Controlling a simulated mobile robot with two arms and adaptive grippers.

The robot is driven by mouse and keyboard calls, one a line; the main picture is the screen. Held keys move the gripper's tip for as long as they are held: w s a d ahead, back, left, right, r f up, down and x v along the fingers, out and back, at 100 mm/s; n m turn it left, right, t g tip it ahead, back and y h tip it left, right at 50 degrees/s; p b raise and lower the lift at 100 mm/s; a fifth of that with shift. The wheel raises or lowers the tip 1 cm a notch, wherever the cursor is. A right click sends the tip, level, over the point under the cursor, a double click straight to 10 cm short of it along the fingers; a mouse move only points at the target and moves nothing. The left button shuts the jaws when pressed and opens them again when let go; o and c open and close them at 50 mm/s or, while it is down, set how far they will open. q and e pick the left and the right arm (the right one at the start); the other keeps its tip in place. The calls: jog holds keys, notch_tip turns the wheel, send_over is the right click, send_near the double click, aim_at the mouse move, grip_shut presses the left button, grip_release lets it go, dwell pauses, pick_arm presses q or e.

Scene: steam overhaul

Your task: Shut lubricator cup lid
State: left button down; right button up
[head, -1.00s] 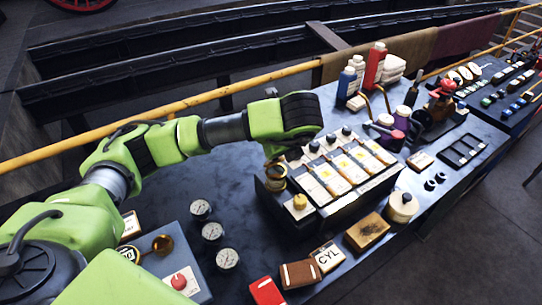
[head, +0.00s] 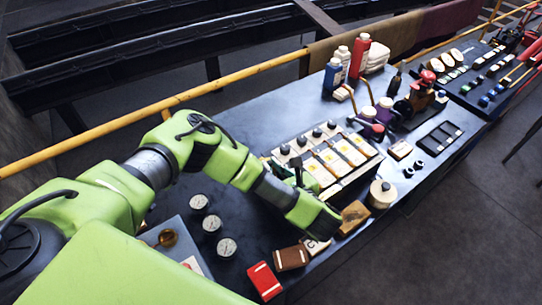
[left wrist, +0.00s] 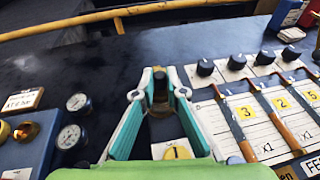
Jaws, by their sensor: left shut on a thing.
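The lubricator box (head: 352,187) stands mid-table with a row of black knobs and numbered yellow-and-white strips; it also shows in the left wrist view (left wrist: 242,118). My left gripper (head: 297,170) is at the box's left end and hides the cup there. In the left wrist view, the two teal fingers of my left gripper (left wrist: 160,78) are closed on a small dark upright piece (left wrist: 160,92), which looks like the cup lid. Whether the lid is open or shut cannot be told. A round yellow cap marked 1 (left wrist: 179,152) shows below the fingers. My right gripper is not in view.
Several gauges (head: 212,223) lie left of the box. A red box (head: 264,281), a brown block (head: 291,257) and a round cream pot (head: 382,193) lie along the front edge. Bottles (head: 358,55) stand behind, near a yellow rail (head: 130,122). The table's back left is clear.

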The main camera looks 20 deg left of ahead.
pick_arm(q)
jog(key=shift+d+f+p, duration=0.1)
jog(key=shift+p, duration=0.2)
jog(key=shift+s+f+y, duration=0.1)
jog(key=shift+f+y, duration=0.05)
jog(key=shift+y, duration=0.15)
jog(key=c, duration=2)
grip_release()
jog(key=shift+c, duration=0.2)
jog(key=shift+s+d+r, duration=0.1)
jog(key=shift+s+d, duration=0.05)
jog(key=shift+d, duration=0.25)
jog(key=shift+s+d+r, duration=0.1)
jog(key=shift+d, duration=0.3)
jog(key=shift+s+d+r+t, duration=0.25)
jog(key=shift+s+r+t, duration=0.05)
jog(key=shift+s, duration=0.15)
jog(key=v, duration=0.9)
jog(key=shift+s+d, duration=0.1)
jog(key=shift+s, duration=0.05)
